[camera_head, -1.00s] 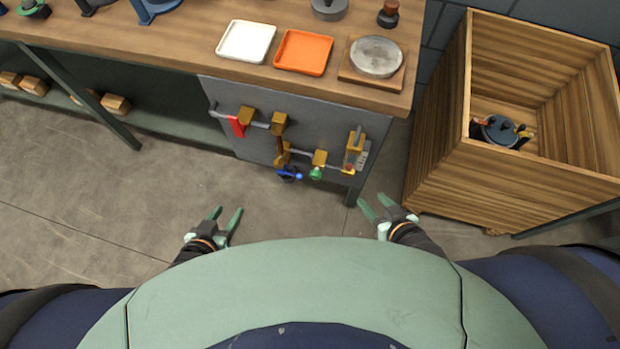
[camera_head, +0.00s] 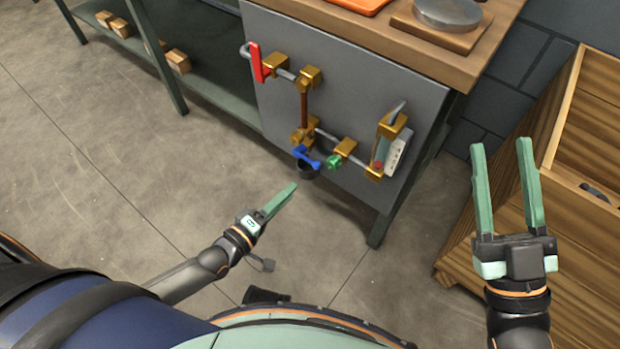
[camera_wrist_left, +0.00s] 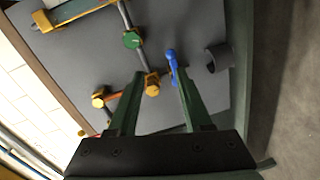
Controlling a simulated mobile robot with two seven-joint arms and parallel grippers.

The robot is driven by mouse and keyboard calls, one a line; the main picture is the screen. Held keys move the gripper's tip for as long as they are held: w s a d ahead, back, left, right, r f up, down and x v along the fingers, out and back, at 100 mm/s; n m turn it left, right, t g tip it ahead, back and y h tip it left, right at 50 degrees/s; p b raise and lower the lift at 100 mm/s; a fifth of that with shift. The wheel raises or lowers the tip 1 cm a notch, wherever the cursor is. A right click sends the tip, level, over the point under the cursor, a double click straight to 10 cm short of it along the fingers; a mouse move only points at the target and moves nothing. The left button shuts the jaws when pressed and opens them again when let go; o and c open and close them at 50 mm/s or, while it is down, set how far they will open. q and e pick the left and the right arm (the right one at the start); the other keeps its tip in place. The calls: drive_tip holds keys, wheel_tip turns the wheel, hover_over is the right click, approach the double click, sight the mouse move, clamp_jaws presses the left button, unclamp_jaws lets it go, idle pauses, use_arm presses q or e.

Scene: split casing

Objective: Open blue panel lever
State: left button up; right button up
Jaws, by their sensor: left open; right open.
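The blue lever (camera_head: 306,157) sits low on the grey panel (camera_head: 350,75), at the lower end of the brass pipework and just above a dark round cup (camera_head: 308,172). In the left wrist view the blue lever (camera_wrist_left: 172,66) lies ahead of the right-hand finger's tip, with the cup (camera_wrist_left: 218,58) to its right. My left gripper (camera_head: 290,188) is open and empty, in front of and below the lever; whether a finger touches it cannot be told. My right gripper (camera_head: 502,146) is open and empty, right of the panel.
A red lever (camera_head: 256,62), a green knob (camera_head: 334,161) and a gauge-like fitting (camera_head: 395,155) share the panel. A wooden crate (camera_head: 470,243) stands at the right, behind my right gripper. The floor (camera_head: 150,170) at left is clear.

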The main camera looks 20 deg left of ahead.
sight(309, 162)
use_arm(q)
drive_tip(key=w+f+n+b, duration=0.1)
drive_tip(key=w+b, duration=0.1)
drive_tip(key=w, duration=0.2)
drive_tip(key=w+f+n+t+b, duration=0.1)
drive_tip(key=w+b, duration=0.1)
drive_tip(key=w, duration=0.2)
drive_tip(key=w+d+f+b, duration=0.1)
drive_tip(key=w+b, duration=0.1)
drive_tip(key=w, duration=0.2)
drive_tip(key=shift+w+d+f+n, duration=0.1)
drive_tip(key=shift+w+f+n, duration=0.15)
drive_tip(key=shift+n, duration=0.15)
drive_tip(key=shift+w+d+r+b, duration=0.1)
drive_tip(key=shift+w+d+b, duration=0.1)
drive_tip(key=shift+w+b, duration=0.3)
use_arm(e)
drive_tip(key=shift+s+a+f+n+y, duration=0.3)
drive_tip(key=shift+s+f+n+y, duration=0.35)
drive_tip(key=shift+s+n+y, duration=0.4)
drive_tip(key=shift+s+a+f+n+y, duration=0.25)
drive_tip(key=shift+s+f+n+y, duration=0.5)
drive_tip(key=shift+y, duration=0.5)
use_arm(q)
drive_tip(key=shift+c, duration=0.2)
use_arm(e)
drive_tip(key=shift+s+r, duration=0.1)
use_arm(q)
clamp_jaws()
